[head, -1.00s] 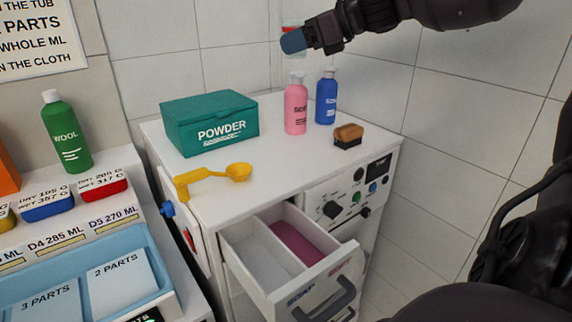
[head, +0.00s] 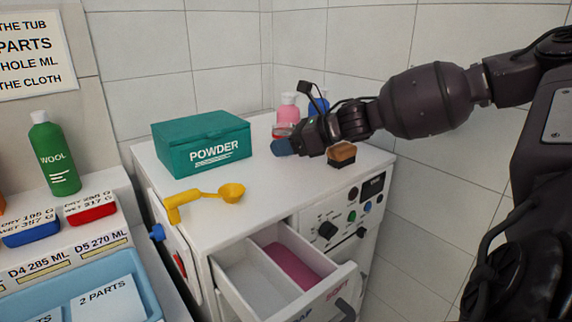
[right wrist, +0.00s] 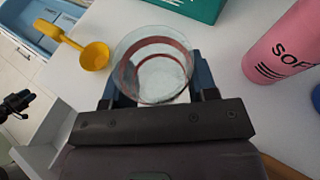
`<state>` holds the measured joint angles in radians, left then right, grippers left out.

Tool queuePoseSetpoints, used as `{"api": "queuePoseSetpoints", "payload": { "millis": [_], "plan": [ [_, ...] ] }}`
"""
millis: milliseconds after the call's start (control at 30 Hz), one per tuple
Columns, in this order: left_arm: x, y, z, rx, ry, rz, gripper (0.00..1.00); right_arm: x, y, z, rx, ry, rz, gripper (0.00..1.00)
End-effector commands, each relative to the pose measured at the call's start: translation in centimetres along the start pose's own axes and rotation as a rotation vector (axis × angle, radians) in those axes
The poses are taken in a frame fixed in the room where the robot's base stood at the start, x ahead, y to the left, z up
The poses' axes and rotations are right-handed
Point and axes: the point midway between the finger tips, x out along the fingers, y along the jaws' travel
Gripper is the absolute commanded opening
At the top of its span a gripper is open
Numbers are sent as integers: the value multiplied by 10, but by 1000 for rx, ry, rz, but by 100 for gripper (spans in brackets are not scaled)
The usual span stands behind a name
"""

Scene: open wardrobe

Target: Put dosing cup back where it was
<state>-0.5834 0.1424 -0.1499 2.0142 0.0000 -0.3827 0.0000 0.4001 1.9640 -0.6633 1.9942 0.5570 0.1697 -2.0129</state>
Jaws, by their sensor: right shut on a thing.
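The dosing cup is a clear cup with red rings; it shows in the right wrist view (right wrist: 152,65) between the blue fingertips. In the head view it is mostly hidden behind my right gripper (head: 283,147). My right gripper is shut on the cup, above or at the white machine top (head: 245,195), between the teal powder box (head: 200,147) and the pink bottle (head: 288,113). I cannot tell whether the cup touches the top.
A yellow scoop (head: 230,192) lies at the top's front left. A brown brush (head: 342,152) and a blue bottle (head: 318,105) stand near my right gripper. The drawer (head: 245,283) below is open. The top's front middle is clear.

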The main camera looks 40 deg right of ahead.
Motion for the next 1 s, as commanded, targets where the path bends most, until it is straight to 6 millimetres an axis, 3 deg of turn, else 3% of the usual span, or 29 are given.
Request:
{"api": "queuePoseSetpoints", "payload": {
  "millis": [600,1000],
  "plan": [
    [-9,-2,1,-3,-6,-4,43,22,3,-54,1,-1,0,27],
    [-9,-2,2,-3,-10,-5,43,24,3,-57,-1,0,-1,27]
  ]
}}
